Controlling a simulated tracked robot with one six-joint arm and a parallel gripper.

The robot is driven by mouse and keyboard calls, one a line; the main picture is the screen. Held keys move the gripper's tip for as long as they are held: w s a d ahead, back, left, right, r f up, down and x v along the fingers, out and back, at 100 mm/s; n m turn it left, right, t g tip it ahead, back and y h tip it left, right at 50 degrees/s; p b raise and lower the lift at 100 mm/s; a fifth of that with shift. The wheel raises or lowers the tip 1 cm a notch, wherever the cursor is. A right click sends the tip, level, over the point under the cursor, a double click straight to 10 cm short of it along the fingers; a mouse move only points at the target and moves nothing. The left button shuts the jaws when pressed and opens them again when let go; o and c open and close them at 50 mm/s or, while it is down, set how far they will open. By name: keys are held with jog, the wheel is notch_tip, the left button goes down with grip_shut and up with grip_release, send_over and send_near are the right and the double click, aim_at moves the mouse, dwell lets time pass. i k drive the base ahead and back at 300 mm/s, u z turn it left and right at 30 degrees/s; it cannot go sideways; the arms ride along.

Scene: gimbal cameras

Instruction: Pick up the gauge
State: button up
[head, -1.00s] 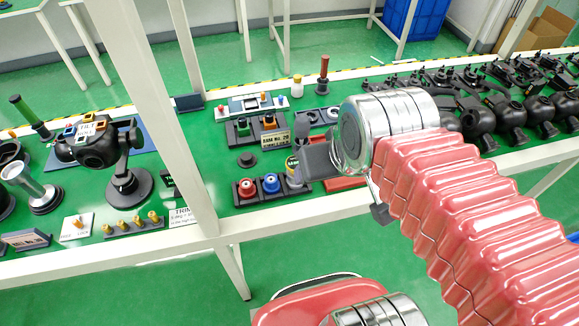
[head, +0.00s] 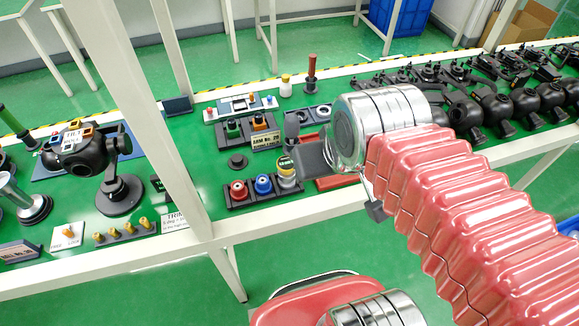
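My gripper (head: 314,158) shows as dark parts at the end of the chrome wrist, over the front of the green bench. Its fingers are seen edge-on, so I cannot tell whether they are open or shut. I see nothing clearly held. A small round piece with a yellow and dark top (head: 287,168) stands just left of the gripper, at the right end of a black holder (head: 240,204); it may be the gauge. A red-handled upright tool (head: 310,75) stands farther back. I cannot tell for certain which thing is the gauge.
A red cap (head: 238,190) and a blue cap (head: 263,184) sit in the same holder. A sign (head: 267,141) stands behind. A white frame post (head: 140,110) crosses the left side. Black gimbal cameras (head: 497,112) line the right. A black gimbal (head: 120,190) stands left.

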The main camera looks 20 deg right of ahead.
aim_at(286, 172)
jog(key=z, duration=0.5)
jog(key=k, duration=1.15)
jog(key=u, duration=1.05)
jog(key=i, duration=1)
jog(key=u, duration=0.05)
